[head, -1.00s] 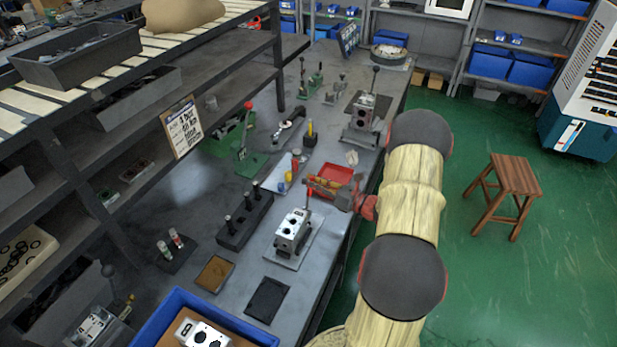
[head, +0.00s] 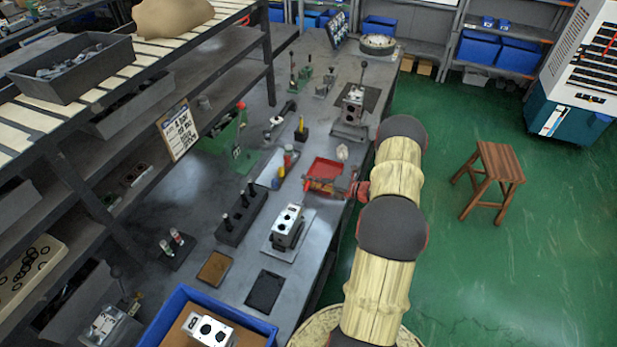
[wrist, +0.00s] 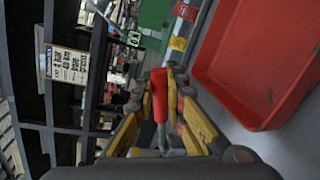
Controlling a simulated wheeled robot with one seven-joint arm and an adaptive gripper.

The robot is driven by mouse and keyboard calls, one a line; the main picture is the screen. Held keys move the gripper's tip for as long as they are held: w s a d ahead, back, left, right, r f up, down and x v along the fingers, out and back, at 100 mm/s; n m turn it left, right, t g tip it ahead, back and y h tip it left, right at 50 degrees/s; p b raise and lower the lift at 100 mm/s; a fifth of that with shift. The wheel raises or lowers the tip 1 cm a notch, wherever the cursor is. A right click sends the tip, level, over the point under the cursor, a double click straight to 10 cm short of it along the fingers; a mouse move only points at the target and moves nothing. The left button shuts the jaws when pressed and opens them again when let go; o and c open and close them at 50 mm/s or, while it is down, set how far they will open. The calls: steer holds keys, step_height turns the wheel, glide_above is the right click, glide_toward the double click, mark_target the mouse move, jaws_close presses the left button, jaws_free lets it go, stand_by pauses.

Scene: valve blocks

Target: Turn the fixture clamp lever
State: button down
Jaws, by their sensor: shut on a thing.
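The near fixture holds a pale grey valve block (head: 288,222) on a grey plate (head: 306,238) near the bench's right edge. My gripper (head: 312,184) is just behind the block, reaching in from the right. In the wrist view my gripper (wrist: 163,112) has its yellow fingers closed around a red lever handle (wrist: 160,92). A metal rod shows at the handle's lower end. The lever's foot, and its join to the fixture, are hidden or too small to tell in the head view.
A red tray (head: 325,170) lies right behind my gripper; it looms close in the wrist view (wrist: 258,62). A black block with upright pins (head: 240,219) stands left of the fixture. A blue bin (head: 175,312) is in front. A second fixture (head: 352,112) stands farther back.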

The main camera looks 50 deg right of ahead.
steer(key=shift+d+f+m, duration=0.15)
steer(key=shift+f+m, duration=0.1)
steer(key=shift+m, duration=0.05)
steer(key=shift+f, duration=0.1)
steer(key=c, duration=1.8)
jaws_free()
steer(key=v, duration=1.2)
steer(key=shift+d, duration=0.15)
